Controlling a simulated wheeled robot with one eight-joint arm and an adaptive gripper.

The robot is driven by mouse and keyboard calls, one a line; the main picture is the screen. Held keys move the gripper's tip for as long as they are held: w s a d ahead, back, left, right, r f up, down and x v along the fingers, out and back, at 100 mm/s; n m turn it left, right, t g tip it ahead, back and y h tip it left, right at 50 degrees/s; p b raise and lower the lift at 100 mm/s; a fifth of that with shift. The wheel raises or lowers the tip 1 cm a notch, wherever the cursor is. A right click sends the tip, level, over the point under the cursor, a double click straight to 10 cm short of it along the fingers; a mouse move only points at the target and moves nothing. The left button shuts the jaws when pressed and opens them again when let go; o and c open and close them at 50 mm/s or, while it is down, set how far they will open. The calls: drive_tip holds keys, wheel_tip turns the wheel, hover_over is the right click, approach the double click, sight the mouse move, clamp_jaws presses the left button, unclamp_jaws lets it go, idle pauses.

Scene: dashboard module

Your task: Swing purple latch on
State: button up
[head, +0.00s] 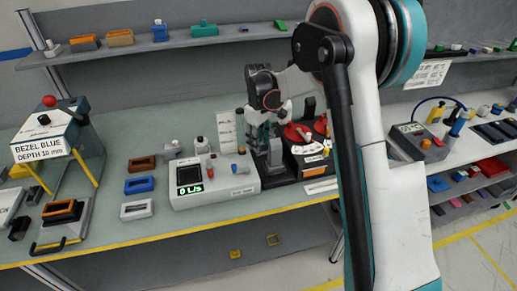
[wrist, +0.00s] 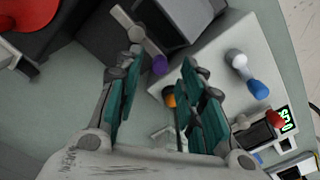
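The purple latch (wrist: 159,65) is a grey lever with a purple tip in the wrist view. The lever runs from the upper left down to the tip, beside the white box (wrist: 238,39). My gripper (wrist: 159,76) is open, with its teal fingers apart and the purple tip showing in the gap between them. I cannot tell how far apart in depth they are. In the head view my gripper (head: 268,138) hangs over the right end of the white box (head: 215,196), and the purple latch is hidden there.
The wrist view shows a blue-tipped lever (wrist: 258,89), a red-tipped one (wrist: 275,118) and an orange knob (wrist: 168,97) close by. A black unit with a red disc (head: 298,133) stands right of the box. Coloured bezels (head: 139,185) lie to its left.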

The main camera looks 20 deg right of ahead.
drive_tip(key=shift+f, duration=1.5)
clamp_jaws()
drive_tip(key=shift+w+m, duration=0.3)
drive_tip(key=shift+m, duration=0.5)
unclamp_jaws()
